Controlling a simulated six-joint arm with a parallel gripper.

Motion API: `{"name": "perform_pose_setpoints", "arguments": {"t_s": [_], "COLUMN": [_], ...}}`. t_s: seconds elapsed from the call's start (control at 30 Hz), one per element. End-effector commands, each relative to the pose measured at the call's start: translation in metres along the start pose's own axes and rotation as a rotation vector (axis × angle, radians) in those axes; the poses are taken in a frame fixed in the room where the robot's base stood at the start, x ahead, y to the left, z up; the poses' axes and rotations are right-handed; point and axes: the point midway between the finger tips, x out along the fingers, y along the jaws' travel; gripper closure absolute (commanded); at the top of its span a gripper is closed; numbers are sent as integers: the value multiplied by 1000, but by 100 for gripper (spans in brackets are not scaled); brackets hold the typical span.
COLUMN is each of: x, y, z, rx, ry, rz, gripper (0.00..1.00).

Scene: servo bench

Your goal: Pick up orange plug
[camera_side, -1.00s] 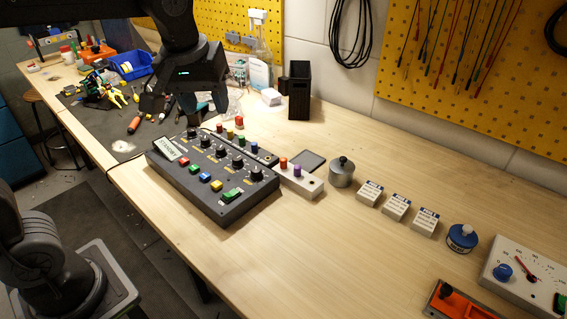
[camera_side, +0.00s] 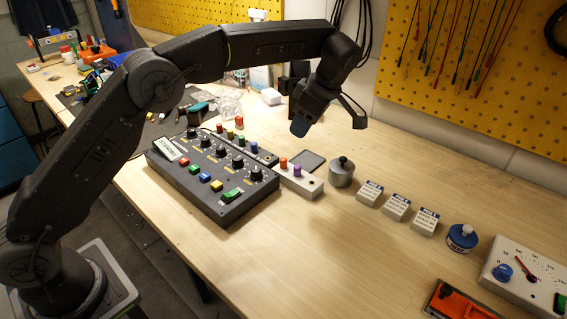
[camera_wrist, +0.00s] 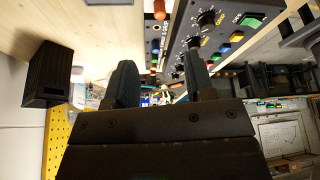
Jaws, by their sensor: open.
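The orange plug (camera_side: 283,163) stands upright in the left part of a pale grey block (camera_side: 310,189), beside a purple plug (camera_side: 297,170). In the wrist view an orange plug (camera_wrist: 159,9) shows at the top edge. My gripper (camera_side: 328,116) hangs above and behind the block in the side view, clear of the plugs. Its blue-tipped fingers are apart with nothing held; they also show in the wrist view (camera_wrist: 160,80).
A black control box (camera_side: 235,208) with knobs and coloured buttons stands left of the block. A grey metal cylinder (camera_side: 341,175) stands close on the right, with several small labelled boxes (camera_side: 396,208) beyond.

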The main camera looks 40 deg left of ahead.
Motion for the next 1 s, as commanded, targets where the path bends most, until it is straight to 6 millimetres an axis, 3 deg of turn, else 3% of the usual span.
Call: {"name": "perform_pose_setpoints", "arguments": {"t_s": [0.3, 0.57, 0.83, 1.0], "x": [58, 78, 115, 127], "y": [-1, 0, 0, 0], "z": [-1, -1, -1, -1], "rx": [1, 2, 1, 0], "ry": [0, -1, -1, -2], "rz": [-3, 0, -1, 2], "gripper": [51, 51, 51, 51]}}
